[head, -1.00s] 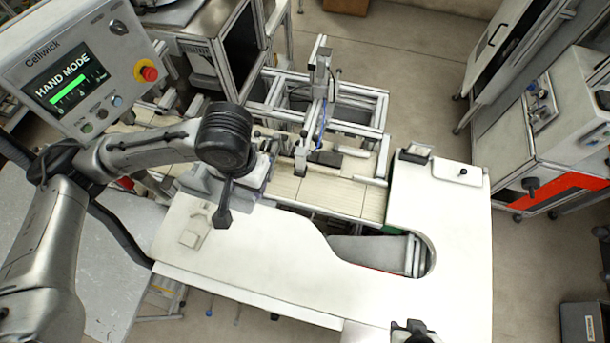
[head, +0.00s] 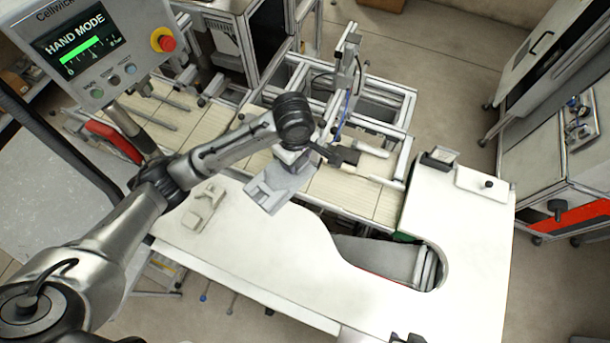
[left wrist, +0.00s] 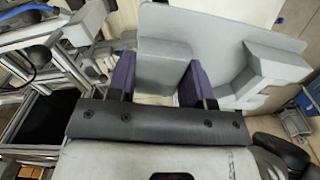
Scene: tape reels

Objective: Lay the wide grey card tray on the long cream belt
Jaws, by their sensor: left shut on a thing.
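The wide grey card tray (head: 268,196) hangs below my left gripper in the head view, partly covered by the arm. It overlaps the near edge of the long cream belt (head: 342,190) and the white table's far edge; its height above them is unclear. In the left wrist view the tray (left wrist: 210,28) is a flat grey plate with raised blocks. My left gripper (left wrist: 160,78) is shut on one raised block, with a purple finger on either side. My right gripper (head: 408,339) shows only as a dark piece at the bottom edge, so its fingers are hidden.
A metal gantry (head: 345,80) stands over the belt, right of my left gripper. The white table (head: 275,260) has a curved cutout at right, with a small pale fixture (head: 203,207) at left. The control panel (head: 95,45) stands at upper left. The table's middle is clear.

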